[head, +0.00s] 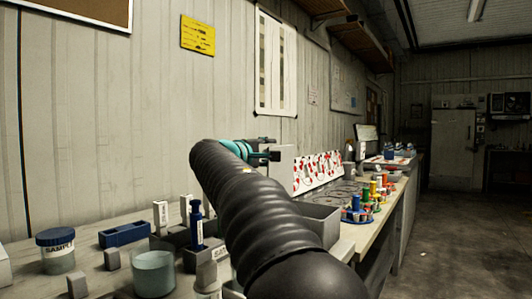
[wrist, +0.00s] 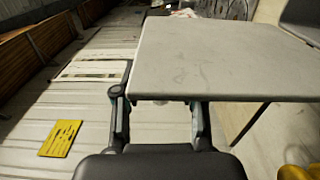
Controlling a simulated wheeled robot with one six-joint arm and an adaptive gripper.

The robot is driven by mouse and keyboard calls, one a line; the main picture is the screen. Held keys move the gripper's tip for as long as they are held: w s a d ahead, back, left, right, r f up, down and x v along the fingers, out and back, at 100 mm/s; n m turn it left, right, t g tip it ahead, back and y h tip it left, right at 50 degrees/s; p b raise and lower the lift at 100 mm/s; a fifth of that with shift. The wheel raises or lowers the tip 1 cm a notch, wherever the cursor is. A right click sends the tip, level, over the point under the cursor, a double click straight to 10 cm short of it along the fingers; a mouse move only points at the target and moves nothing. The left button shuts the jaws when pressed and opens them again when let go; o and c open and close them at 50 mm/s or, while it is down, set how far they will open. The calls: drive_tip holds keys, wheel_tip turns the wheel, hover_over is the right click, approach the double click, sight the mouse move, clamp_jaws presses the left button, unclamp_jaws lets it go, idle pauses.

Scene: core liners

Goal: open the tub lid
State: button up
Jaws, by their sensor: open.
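A grey open-topped tub (head: 322,222) stands on the bench, right of my arm in the head view and partly hidden by it. A flat grey panel (head: 281,166), which looks like its lid, stands upright beside my gripper (head: 266,156). In the wrist view the panel (wrist: 215,60) is large and close, and its near edge crosses in front of my gripper (wrist: 158,103). The fingers are apart, with nothing clamped between them. I cannot tell whether a finger touches the panel. The panel's lower edge and any hinge are hidden behind my arm.
A blue-lidded sample jar (head: 56,250), a blue rack (head: 123,234), a clear beaker (head: 153,273) and a blue-capped tube (head: 197,225) stand on the left of the bench. Several coloured items (head: 371,199) stand at right. The wall is close behind; the floor at right is clear.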

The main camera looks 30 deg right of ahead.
drive_tip(key=shift+a, duration=0.15)
drive_tip(key=v, duration=1.1)
drive_tip(key=shift+s+a, duration=0.2)
drive_tip(key=shift+a, duration=0.1)
